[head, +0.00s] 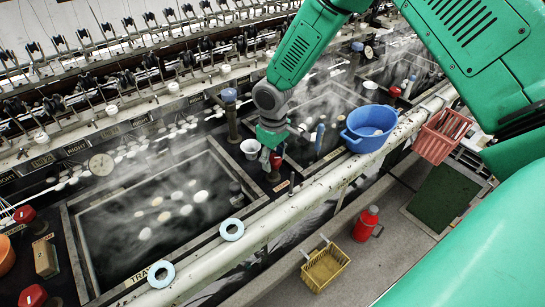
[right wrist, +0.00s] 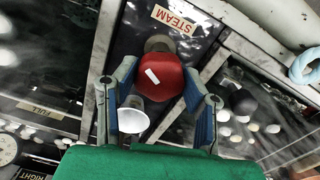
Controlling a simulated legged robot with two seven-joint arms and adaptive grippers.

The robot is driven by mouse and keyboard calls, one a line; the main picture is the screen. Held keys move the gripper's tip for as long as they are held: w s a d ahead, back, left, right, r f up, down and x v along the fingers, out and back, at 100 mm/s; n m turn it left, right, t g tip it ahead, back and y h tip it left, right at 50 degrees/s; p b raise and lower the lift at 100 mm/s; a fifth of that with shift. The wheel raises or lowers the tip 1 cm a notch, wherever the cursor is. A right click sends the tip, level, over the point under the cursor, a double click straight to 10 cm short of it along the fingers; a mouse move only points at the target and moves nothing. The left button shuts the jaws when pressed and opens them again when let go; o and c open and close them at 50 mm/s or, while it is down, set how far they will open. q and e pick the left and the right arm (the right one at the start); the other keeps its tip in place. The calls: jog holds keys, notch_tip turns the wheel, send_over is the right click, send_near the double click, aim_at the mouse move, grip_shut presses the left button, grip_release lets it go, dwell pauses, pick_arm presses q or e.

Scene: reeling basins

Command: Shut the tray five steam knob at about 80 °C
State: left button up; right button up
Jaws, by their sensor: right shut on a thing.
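My right gripper (head: 272,146) reaches down to the red steam knob (head: 276,161) on the dark strip between two steaming basins. In the right wrist view the red knob (right wrist: 160,78), with a white mark on top, sits between the blue pads of the gripper (right wrist: 158,92), which is shut on it. A STEAM label (right wrist: 175,20) lies just beyond the knob. A round dial gauge (head: 101,165) stands behind the left basin (head: 205,150); its reading is too small to tell. The tray number on the front label (head: 150,276) is not clear. My left gripper is not in view.
A white cup (head: 250,148) stands close beside the gripper. A blue tub (head: 369,128) and two pale blue rings (head: 231,229) rest along the front ledge. Other red knobs (head: 24,214) stand left. A red can (head: 367,222) and yellow basket (head: 325,268) are below. Steam blurs the basins.

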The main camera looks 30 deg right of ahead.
aim_at(273, 157)
jog(key=shift+w+r+m+p, duration=0.1)
jog(key=shift+w+m+p, duration=0.05)
jog(key=shift+m, duration=0.6)
jog(key=shift+w+r+m+p, duration=0.1)
jog(key=shift+m+p, duration=0.05)
jog(key=shift+m, duration=0.6)
jog(key=o, duration=1)
jog(key=shift+c, duration=0.2)
jog(key=shift+o, duration=0.8)
jog(key=shift+f, duration=0.15)
notch_tip(273, 157, up, 12)
jog(key=shift+f, duration=0.1)
